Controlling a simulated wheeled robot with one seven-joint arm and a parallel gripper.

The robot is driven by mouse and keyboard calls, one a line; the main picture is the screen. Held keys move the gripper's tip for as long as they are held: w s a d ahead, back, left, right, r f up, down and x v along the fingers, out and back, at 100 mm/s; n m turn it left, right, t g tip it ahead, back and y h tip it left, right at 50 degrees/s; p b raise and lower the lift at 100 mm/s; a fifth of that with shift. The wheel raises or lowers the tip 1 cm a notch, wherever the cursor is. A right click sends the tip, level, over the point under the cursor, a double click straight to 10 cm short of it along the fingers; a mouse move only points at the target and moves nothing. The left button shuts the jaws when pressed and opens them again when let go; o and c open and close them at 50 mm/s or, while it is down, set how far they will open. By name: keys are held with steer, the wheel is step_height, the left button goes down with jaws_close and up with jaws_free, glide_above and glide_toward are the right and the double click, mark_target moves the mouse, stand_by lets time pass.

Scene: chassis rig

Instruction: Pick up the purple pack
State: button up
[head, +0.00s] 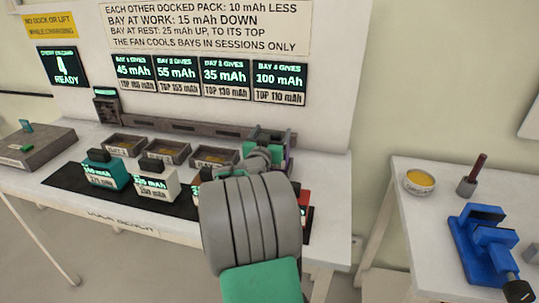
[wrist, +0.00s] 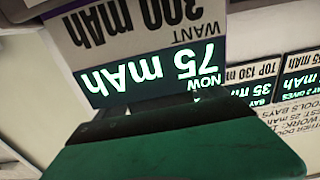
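A narrow purple strip (head: 289,163) shows beside my gripper (head: 265,150) in the head view, probably the edge of the purple pack; my arm hides the rest. My gripper is over the back right of the bench, near the bay row. In the wrist view a pack's label (wrist: 145,55) fills the upper left, upside down and very close, reading 75 mAh now, want 300 mAh. A green block (wrist: 180,145) fills the foreground there. My fingertips are hidden, so I cannot tell whether they close on the pack.
A side table (head: 415,215) on the right holds a blue vise (head: 487,242).

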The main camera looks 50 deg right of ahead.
jaws_close()
steer(key=shift+r, duration=0.1)
stand_by(0.6)
